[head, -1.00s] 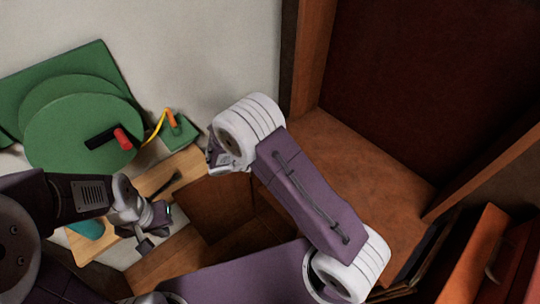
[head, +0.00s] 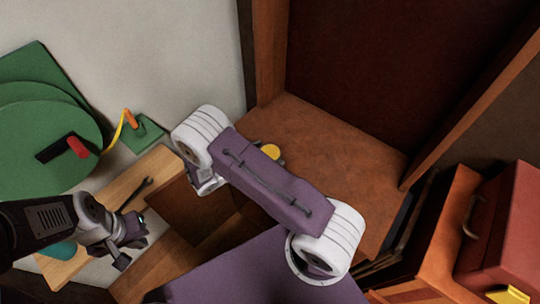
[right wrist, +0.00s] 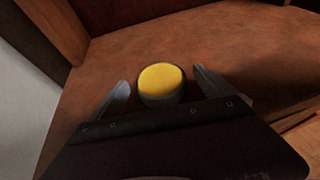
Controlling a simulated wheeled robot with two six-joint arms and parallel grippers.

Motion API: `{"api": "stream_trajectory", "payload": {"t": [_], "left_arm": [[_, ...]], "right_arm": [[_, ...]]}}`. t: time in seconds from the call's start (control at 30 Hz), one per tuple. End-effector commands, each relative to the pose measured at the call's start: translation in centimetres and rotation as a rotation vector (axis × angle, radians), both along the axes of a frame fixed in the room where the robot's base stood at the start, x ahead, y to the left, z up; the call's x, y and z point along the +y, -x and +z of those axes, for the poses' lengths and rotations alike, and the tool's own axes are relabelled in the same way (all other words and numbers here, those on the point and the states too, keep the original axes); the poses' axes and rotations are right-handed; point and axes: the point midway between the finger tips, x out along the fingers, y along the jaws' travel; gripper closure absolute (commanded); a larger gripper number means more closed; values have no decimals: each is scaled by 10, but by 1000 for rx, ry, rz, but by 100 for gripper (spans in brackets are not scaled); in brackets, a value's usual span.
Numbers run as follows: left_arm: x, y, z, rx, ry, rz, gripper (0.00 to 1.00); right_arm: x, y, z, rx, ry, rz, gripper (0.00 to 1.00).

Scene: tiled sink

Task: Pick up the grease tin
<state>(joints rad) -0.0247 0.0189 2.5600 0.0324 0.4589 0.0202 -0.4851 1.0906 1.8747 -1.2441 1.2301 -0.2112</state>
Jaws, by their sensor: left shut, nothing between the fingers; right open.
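The grease tin (right wrist: 161,84) is a small round dark tin with a yellow top. It stands upright on a brown wooden surface in the right wrist view. My right gripper (right wrist: 160,77) is open, with one finger on each side of the tin and a gap visible at the right; contact at the left is unclear. In the head view the tin (head: 271,152) shows partly past my right arm, which mostly hides the right gripper. My left gripper (head: 128,242) is shut and empty, over the light wooden board at lower left, away from the tin.
Wooden side panels (head: 268,50) and a dark back enclose the tin's surface. A wrench (head: 136,194) lies on the light board (head: 165,165). Green discs (head: 45,150) are at left. A red toolbox (head: 505,225) stands at right. The wood behind the tin is clear.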

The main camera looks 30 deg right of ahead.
Motion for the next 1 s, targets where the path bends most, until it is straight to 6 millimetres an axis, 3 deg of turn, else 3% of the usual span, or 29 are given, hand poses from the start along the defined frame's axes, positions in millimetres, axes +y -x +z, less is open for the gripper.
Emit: {"api": "stream_trajectory", "payload": {"t": [0.13,0.37,0.6,0.7,1.0], "left_arm": [[0,0,-1,0,0,0,100],[0,0,-1,0,0,0,100],[0,0,-1,0,0,0,100],[0,0,-1,0,0,0,100],[0,0,1,0,0,0,100]], "right_arm": [[-18,-3,-8,1,-1,-2,7],[-19,-4,-8,0,-1,0,7],[-19,-4,-8,0,-1,0,71],[-19,-4,-8,0,0,0,92],[-19,-4,-2,-1,0,0,92]]}}
